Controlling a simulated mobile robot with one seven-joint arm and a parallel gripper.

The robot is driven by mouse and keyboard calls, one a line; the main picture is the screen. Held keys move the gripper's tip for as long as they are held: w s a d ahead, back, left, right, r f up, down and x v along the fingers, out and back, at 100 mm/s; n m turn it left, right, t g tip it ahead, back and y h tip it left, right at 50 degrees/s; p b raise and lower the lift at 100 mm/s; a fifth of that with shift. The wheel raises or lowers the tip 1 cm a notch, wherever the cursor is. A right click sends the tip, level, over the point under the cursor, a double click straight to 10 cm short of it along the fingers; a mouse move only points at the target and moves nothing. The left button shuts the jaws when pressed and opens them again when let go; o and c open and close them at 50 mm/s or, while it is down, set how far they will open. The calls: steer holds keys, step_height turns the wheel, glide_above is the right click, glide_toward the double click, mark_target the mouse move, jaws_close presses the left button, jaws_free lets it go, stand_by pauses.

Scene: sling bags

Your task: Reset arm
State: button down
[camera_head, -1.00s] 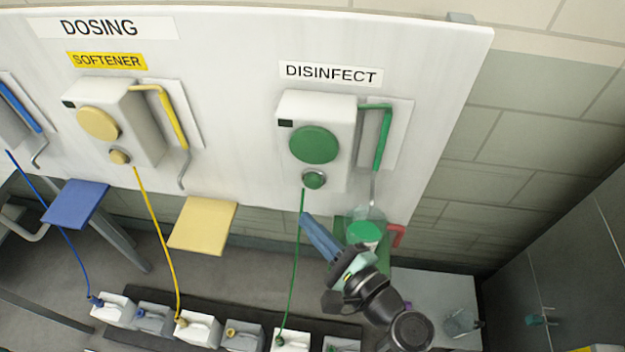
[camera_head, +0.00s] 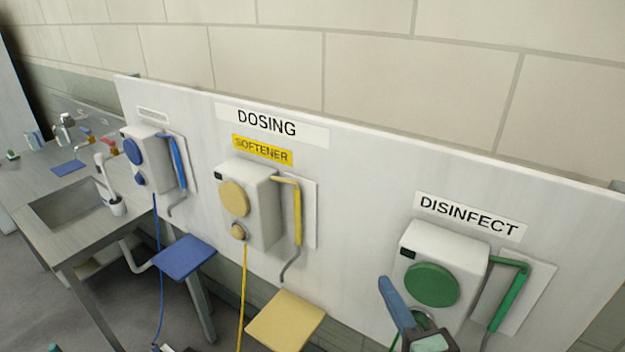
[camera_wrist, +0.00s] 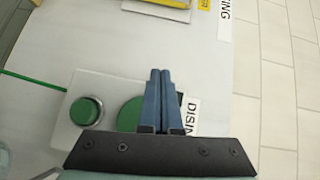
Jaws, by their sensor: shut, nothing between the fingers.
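My gripper (camera_head: 396,302) is at the lower right of the head view, in front of the lower left part of the white disinfect dispenser (camera_head: 458,259). Its blue fingers are together with nothing between them. In the wrist view my gripper (camera_wrist: 158,76) shows its two fingers side by side, overlapping the view of the large green disc (camera_wrist: 128,115). The green button (camera_wrist: 86,110) is left of the fingers there. I cannot tell the exact gap between fingers and dispenser.
The white dosing board (camera_head: 345,200) also carries a yellow softener dispenser (camera_head: 262,215) and a blue one (camera_head: 143,145). A yellow shelf (camera_head: 286,320) and a blue shelf (camera_head: 185,257) stick out below. A counter with a sink (camera_head: 70,205) stands at left.

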steer(key=a+r+n+t+b, duration=0.1)
steer(key=a+r+n, duration=0.15)
steer(key=r, duration=0.45)
steer(key=w+a+r+n+t+h+b, duration=0.1)
steer(key=a+r+n+t, duration=0.1)
steer(key=r+n, duration=0.35)
steer(key=a+r+n+t+b, duration=0.1)
steer(key=a+r+n, duration=0.15)
steer(key=r, duration=0.55)
steer(key=s+a+r+n+t+h+b, duration=0.1)
steer(key=s+a+r+n+t, duration=0.1)
steer(key=s+r, duration=0.3)
steer(key=s+a+r+n+t+h, duration=0.1)
steer(key=s+a+r+n+t, duration=0.1)
steer(key=s+r, duration=0.4)
step_height(320, 180, up, 5)
steer(key=a+t, duration=0.1)
steer(key=t, duration=0.1)
steer(key=shift+s+r+t+b, duration=0.2)
steer(key=shift+t+b, duration=0.1)
steer(key=shift+b, duration=0.1)
steer(key=shift+d, duration=0.1)
